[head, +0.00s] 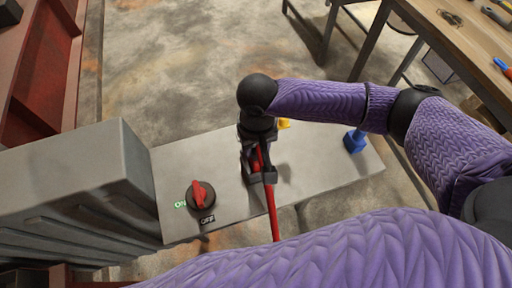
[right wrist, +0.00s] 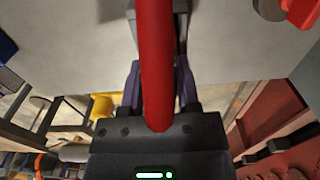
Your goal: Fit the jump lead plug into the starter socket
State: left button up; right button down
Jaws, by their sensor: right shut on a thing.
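My right gripper (head: 262,177) hangs over the grey panel (head: 318,180), near its middle, and is shut on the red jump lead (head: 271,205). The lead runs from the jaws toward the bottom of the head view. In the right wrist view the red lead (right wrist: 156,60) crosses in front of the jaws and covers much of them. The plug's tip is hidden, and I cannot tell whether it touches the panel. I cannot make out the starter socket. My left gripper is not in view.
A red rotary switch (head: 201,194) with ON and OFF labels is left of the gripper. A yellow part (head: 284,124) is just behind it and a blue part (head: 355,141) to the right. A grey ribbed block (head: 75,180) stands left. A workbench with tools (head: 470,45) is upper right.

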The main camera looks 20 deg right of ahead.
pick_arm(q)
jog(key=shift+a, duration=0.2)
pick_arm(e)
jog(key=shift+r, duration=0.1)
jog(key=shift+c, duration=1.6)
grip_release()
pick_arm(q)
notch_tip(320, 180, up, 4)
jog(key=p, duration=0.4)
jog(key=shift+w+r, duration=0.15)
pick_arm(e)
notch_tip(320, 180, up, 12)
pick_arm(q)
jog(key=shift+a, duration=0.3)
